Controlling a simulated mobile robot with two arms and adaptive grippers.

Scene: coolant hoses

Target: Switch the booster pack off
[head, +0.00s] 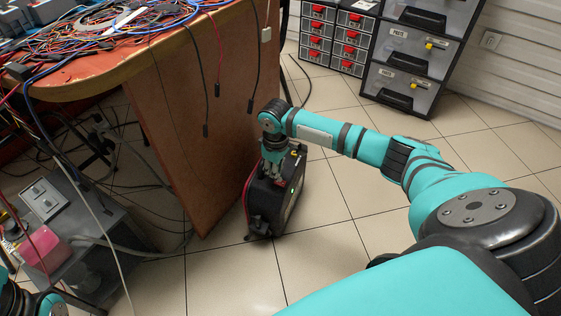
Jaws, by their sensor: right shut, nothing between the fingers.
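The booster pack (290,201) is a black upright case with a red cable along its left side. It stands on the tiled floor beside the desk's wooden end panel. My right gripper (276,178) points down at the top of the pack, its fingers shut with nothing between them. The fingertips are at or just above the pack's top; I cannot tell whether they touch it. The switch cannot be made out, and the gripper covers part of the pack's top. A bit of my left arm shows in the bottom left corner, but its gripper is not in view.
A desk (178,110) heaped with wires stands at the left, several cables hanging over its edge. A grey machine (75,225) with a pink container (43,248) is at the lower left. Drawer cabinets (413,60) stand at the back.

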